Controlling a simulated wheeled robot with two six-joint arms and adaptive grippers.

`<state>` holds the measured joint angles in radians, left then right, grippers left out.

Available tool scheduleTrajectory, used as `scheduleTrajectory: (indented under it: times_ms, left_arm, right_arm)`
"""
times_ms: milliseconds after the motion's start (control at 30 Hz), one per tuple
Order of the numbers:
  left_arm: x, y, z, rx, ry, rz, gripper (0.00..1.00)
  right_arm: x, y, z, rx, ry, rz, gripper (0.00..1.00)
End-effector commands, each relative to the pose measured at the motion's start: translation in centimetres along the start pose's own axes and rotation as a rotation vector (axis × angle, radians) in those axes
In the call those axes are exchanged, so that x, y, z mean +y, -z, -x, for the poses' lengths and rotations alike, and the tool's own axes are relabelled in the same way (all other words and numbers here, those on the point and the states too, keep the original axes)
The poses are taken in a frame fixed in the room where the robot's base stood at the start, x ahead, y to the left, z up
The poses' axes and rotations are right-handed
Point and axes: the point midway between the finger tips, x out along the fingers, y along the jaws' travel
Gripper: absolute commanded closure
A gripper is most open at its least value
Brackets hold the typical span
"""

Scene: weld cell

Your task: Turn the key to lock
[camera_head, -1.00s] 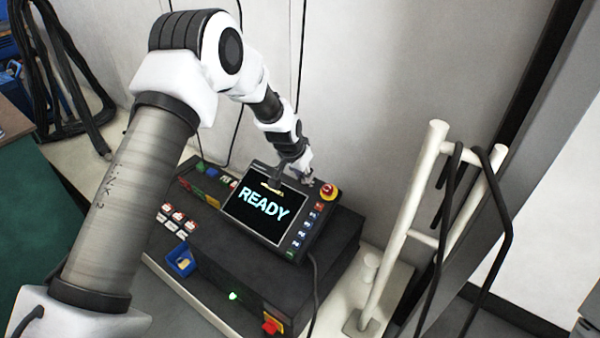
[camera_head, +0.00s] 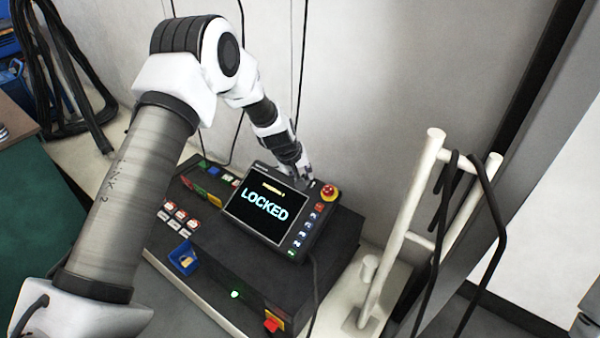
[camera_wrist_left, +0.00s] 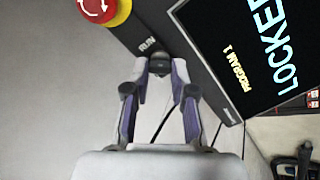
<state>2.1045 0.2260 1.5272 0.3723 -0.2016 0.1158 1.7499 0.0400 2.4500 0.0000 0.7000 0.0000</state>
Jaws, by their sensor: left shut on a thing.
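The teach pendant (camera_head: 265,207) stands tilted on a dark control box, and its screen reads "LOCKED". It also fills the upper right of the left wrist view (camera_wrist_left: 245,50). My left gripper (camera_head: 304,177) is at the pendant's top edge, beside the red emergency-stop button (camera_head: 329,192). In the left wrist view its fingers (camera_wrist_left: 158,70) close around a small dark key switch (camera_wrist_left: 158,62) next to the "RUN" label. The key itself is mostly hidden between the fingertips. My right gripper is in neither view.
The dark control box (camera_head: 210,250) carries several coloured buttons and a small blue bin (camera_head: 184,259). A white rail (camera_head: 400,235) with black cables stands to the right. A plain wall is behind the pendant. A green table (camera_head: 45,220) is at the left.

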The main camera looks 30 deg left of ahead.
Motion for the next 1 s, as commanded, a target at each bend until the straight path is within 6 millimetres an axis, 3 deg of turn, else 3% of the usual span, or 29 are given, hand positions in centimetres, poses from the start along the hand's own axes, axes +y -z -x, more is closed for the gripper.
scheduleTrajectory:
  times_ms: [600, 1000]
  left_arm:
    - [-0.36, -0.26, -0.13, -0.004, -0.040, 0.550, 1.00]
    - [-0.40, -0.32, -0.11, -0.005, -0.053, 0.726, 1.00]
  right_arm:
    - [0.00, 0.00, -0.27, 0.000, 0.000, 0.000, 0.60]
    - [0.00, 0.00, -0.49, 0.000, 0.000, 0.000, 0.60]
